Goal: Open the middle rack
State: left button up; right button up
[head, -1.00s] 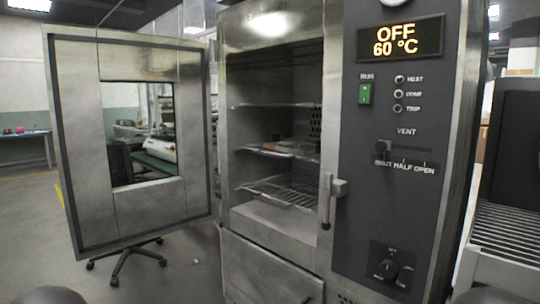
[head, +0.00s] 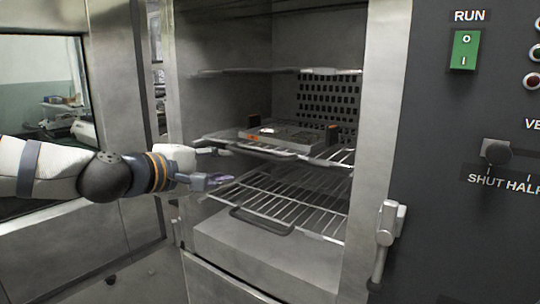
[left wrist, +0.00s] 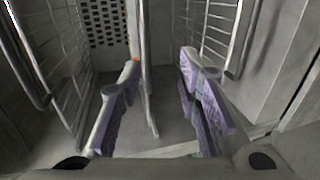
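The middle rack (head: 335,156) is a wire shelf inside the open metal oven, carrying a flat grey tray (head: 285,134) with orange-brown corner pieces. Its front bar (head: 265,151) shows just right of my wrist. My left gripper (head: 219,181) reaches in from the left at the oven's opening, in front of the racks and slightly below the middle rack's front edge. In the left wrist view, its two purple-grey fingers (left wrist: 161,68) are apart, with a shelf seen edge-on (left wrist: 146,85) beyond and between them. Contact with the rack cannot be told. My right gripper is not in view.
A lower wire rack (head: 300,200) with a front handle lies below, and an upper rack (head: 280,71) above. The open oven door (head: 110,130) stands left behind my arm. The latch (head: 388,225) and control panel (head: 465,130) are at right.

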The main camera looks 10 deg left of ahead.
aim_at(253, 154)
pick_arm(q)
jog(key=b+x, duration=0.1)
jog(key=x, duration=0.2)
jog(key=r+x, duration=0.1)
jog(key=x, duration=0.3)
jog(key=r+b+x, duration=0.1)
jog(key=x, duration=0.3)
jog(key=shift+w+d+f+b, duration=0.1)
jog(key=shift+w+b, duration=0.25)
jog(key=shift+w, duration=0.05)
jog(key=shift+w+d, duration=0.1)
jog(key=shift+w, duration=0.15)
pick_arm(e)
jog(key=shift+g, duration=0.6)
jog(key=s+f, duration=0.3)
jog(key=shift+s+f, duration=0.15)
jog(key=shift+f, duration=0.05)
pick_arm(q)
jog(key=shift+c, duration=0.3)
grip_shut()
